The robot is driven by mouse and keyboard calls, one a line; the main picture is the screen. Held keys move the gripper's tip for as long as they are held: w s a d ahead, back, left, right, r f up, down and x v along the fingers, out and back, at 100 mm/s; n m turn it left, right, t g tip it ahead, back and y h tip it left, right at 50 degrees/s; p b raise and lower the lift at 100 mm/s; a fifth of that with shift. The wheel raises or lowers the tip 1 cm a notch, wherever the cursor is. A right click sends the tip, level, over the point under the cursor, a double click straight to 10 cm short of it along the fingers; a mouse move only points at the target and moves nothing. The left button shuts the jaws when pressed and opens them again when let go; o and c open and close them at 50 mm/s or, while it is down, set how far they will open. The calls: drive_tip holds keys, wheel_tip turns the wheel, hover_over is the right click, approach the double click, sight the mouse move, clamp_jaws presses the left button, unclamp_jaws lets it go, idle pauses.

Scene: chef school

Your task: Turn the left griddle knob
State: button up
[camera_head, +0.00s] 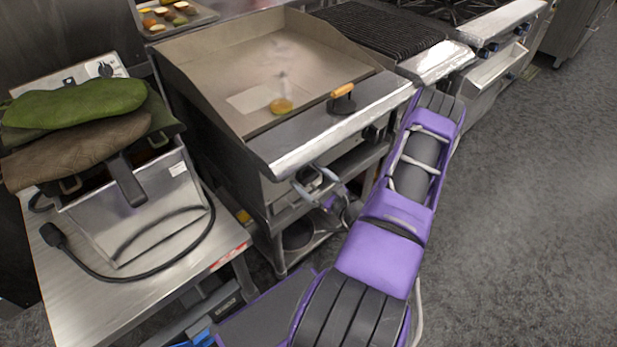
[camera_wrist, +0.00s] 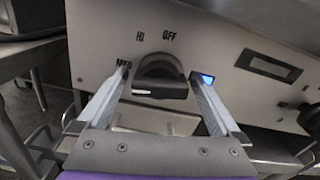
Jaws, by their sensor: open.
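The griddle (camera_head: 215,65) is a steel flat-top unit with a front ledge and a front panel below it. Its left knob (camera_wrist: 160,72) is black and fills the middle of the wrist view, with the markings HI, OFF and MED around it. My gripper (camera_wrist: 160,78) is open, with one finger on each side of the knob. A gap shows between the knob and each finger. In the head view my gripper (camera_head: 315,184) is at the panel's left part, largely hiding the knob there.
A steel fryer (camera_head: 140,205) with green and brown mitts and a black cord stands left of the griddle. A wooden-handled press (camera_head: 341,100) and a yellowish food piece (camera_head: 281,106) lie on the griddle. A second knob (camera_wrist: 310,118) is at the right. Open floor lies right.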

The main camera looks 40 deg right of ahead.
drive_tip(key=shift+w, duration=0.1)
drive_tip(key=c, duration=1.3)
drive_tip(key=shift+m, duration=0.3)
drive_tip(key=m, duration=0.3)
drive_tip(key=shift+m, duration=0.3)
drive_tip(key=m, duration=1)
drive_tip(key=shift+m, duration=0.4)
drive_tip(key=m, duration=0.4)
drive_tip(key=shift+m+p, duration=0.3)
drive_tip(key=shift+m, duration=0.1)
